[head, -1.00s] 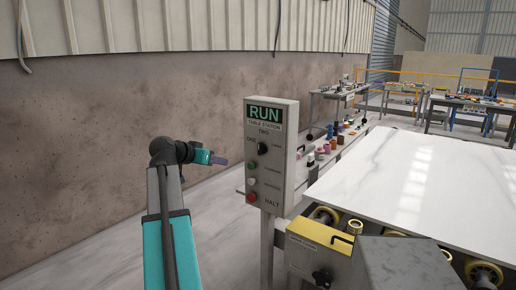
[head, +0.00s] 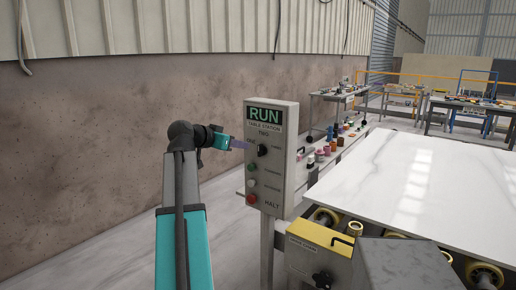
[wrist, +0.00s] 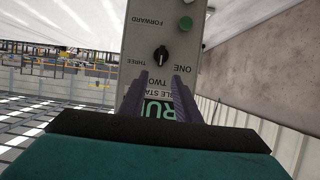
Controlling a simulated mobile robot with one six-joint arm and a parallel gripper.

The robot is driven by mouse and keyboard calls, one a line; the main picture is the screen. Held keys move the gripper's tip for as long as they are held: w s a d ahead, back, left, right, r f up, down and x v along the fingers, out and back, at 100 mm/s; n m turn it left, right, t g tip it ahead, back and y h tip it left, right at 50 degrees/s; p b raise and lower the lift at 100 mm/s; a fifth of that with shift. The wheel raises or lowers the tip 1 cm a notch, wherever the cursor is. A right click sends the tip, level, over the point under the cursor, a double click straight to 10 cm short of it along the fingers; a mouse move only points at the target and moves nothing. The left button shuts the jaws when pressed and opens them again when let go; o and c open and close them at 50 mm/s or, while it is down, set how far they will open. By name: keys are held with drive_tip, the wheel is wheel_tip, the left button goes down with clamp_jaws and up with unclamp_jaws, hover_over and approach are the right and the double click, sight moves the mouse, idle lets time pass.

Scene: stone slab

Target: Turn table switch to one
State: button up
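The grey control box (head: 283,160) stands on a post, with a green RUN sign and "TABLE STATION" at its top. Its black rotary switch (head: 262,150) is on the upper face; the wrist view shows the switch (wrist: 161,53) upside down, with ONE to its right, TWO below and THREE to its left. I cannot tell surely which label it points to. My gripper (head: 243,144) is just left of the switch in the head view. In the wrist view my gripper (wrist: 160,76) is open, its two purple-grey fingers apart and short of the switch, with nothing between them.
Below the switch are a green button (head: 252,168), a pale button (head: 251,182) and a red HALT button (head: 252,199). A white slab (head: 400,185) lies on rollers to the right. Benches stand behind. The concrete wall is at left.

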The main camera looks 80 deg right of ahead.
sight(259, 147)
drive_tip(key=p+x, duration=0.1)
drive_tip(key=x, duration=1.1)
drive_tip(key=shift+s+d+f, duration=0.15)
drive_tip(key=shift+d, duration=0.1)
clamp_jaws()
